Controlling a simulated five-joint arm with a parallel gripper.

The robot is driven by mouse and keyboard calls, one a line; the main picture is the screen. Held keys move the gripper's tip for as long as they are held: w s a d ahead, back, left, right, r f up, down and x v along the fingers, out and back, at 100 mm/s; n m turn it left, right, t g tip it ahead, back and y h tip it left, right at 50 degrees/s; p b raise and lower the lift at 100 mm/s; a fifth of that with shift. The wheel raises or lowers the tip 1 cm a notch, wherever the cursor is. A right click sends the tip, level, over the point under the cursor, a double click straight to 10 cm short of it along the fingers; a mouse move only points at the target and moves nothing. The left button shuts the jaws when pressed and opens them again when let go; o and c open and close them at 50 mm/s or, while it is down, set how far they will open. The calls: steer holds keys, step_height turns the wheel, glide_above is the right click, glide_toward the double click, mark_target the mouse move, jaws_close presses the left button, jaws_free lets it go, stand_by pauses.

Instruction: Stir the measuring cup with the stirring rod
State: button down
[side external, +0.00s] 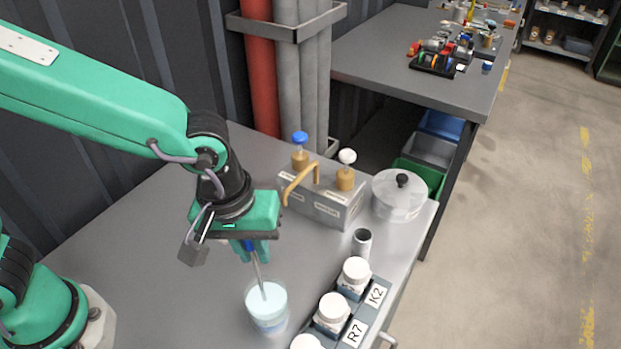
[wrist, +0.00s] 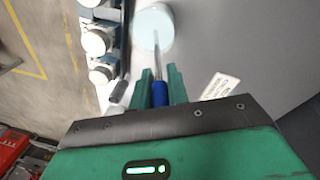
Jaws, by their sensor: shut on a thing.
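The measuring cup (side external: 266,308) is a clear cup with pale bluish-white contents, standing on the grey bench at the lower middle of the side view. In the wrist view the cup (wrist: 153,28) is at the top centre. The stirring rod (side external: 258,268) has a blue handle and a thin grey shaft. It stands tilted, with its lower end inside the cup. My gripper (side external: 253,249) is shut on the blue handle, above the cup. In the wrist view the rod (wrist: 160,92) sits between the two green fingers of my gripper (wrist: 159,86). The rod's tip is hidden in the contents.
A rack (side external: 351,309) with several white-lidded jars, labelled K2 and R7, stands right of the cup. A grey tube (side external: 362,243), a lidded clear pot (side external: 399,196) and a grey box (side external: 318,204) with a yellow handle stand behind. The bench left of the cup is clear.

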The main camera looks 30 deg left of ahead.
mark_target(257, 273)
steer(key=shift+s+d+f, duration=0.1)
steer(key=shift+d+f, duration=0.05)
steer(key=shift+f, duration=0.6)
steer(key=shift+s+d+f, duration=0.1)
steer(key=shift+d+f, duration=0.05)
steer(key=shift+f, duration=0.65)
steer(key=shift+s+d+f, duration=0.1)
steer(key=shift+d+f, duration=0.05)
steer(key=shift+f, duration=0.6)
